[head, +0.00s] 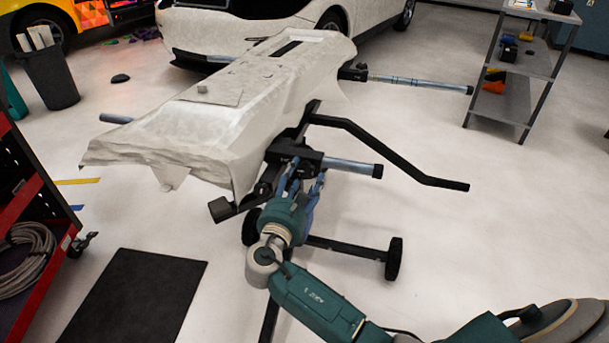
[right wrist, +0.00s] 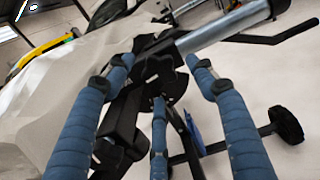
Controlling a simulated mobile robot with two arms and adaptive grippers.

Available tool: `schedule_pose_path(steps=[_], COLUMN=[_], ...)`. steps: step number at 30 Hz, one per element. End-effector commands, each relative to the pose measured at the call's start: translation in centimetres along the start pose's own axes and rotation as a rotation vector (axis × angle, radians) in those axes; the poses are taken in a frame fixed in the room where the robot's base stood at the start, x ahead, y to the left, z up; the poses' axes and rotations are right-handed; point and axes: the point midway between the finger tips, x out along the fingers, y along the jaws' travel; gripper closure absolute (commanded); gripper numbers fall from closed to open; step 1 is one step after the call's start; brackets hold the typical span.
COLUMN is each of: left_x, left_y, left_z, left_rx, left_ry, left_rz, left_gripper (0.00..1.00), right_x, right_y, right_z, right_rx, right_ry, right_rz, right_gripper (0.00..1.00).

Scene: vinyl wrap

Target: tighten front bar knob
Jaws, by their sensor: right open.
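The front bar (head: 350,168) is a grey metal tube with a black end cap, held in a black clamp block (head: 290,150) on the near side of the stand. My right gripper (head: 304,182) is just below this block, its fingers pointing up at it. In the right wrist view the three blue-wrapped fingers (right wrist: 160,75) are spread open around the black clamp parts. A dark, roundish part that looks like the knob (right wrist: 166,88) sits between them, partly hidden by the middle finger. I cannot tell whether any finger touches it. My left gripper is not in view.
A white-wrapped bumper (head: 250,85) lies on the stand. A bent black handle (head: 400,158) and a rear bar (head: 415,82) stick out to the right. A wheel (head: 394,258) stands below.

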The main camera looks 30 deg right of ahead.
Motion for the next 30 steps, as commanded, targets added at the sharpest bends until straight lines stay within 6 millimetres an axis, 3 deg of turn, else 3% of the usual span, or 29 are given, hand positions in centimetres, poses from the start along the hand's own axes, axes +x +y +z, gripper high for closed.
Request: schedule_pose_path(steps=[6, 15, 22, 30], left_x=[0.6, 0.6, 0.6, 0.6], left_y=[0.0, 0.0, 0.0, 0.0], left_z=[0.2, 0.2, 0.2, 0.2], left_rx=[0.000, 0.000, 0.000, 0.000], left_ry=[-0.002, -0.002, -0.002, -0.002], left_rz=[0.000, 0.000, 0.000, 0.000], left_gripper=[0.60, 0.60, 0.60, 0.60], right_x=[2.0, 2.2, 2.2, 2.2], right_y=[0.0, 0.0, 0.0, 0.0], right_z=[0.0, 0.0, 0.0, -0.1], right_rx=[0.000, 0.001, 0.001, 0.002], right_ry=[-0.001, 0.000, 0.001, 0.002], right_rz=[0.000, 0.001, 0.001, 0.001], right_gripper=[0.44, 0.44, 0.88, 0.89])
